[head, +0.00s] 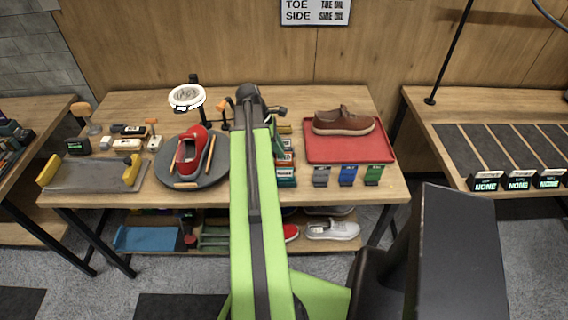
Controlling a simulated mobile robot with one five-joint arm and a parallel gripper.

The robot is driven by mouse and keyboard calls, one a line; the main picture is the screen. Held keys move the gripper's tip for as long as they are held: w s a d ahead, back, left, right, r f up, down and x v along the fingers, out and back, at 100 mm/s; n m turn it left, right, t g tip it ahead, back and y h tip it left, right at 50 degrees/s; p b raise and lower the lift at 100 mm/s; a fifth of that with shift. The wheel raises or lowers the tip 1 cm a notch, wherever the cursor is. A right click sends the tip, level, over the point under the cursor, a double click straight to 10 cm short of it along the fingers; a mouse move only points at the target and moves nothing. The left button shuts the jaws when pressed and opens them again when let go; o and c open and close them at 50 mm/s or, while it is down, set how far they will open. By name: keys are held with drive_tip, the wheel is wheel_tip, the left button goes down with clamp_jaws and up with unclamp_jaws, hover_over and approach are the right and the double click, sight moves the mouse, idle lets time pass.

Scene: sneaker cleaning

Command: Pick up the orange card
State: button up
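I cannot make out an orange card in the head view. A row of small cards or tags stands at the table's front right: a grey one (321,176), a blue one (347,176) and a green one (373,175). The fingers of my gripper cannot be seen.
The wooden table (400,186) bears a red tray (323,153) with a brown shoe (343,122), a round dark stand (208,176) with a red sneaker (188,152), and a lamp (186,97). A side table (440,108) with dark strips stands at right.

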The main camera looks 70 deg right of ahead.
sight(284, 160)
drive_tip(key=b+x, duration=0.2)
drive_tip(key=x, duration=0.2)
drive_tip(key=shift+f+b, duration=0.1)
drive_tip(key=shift+b, duration=0.25)
clamp_jaws()
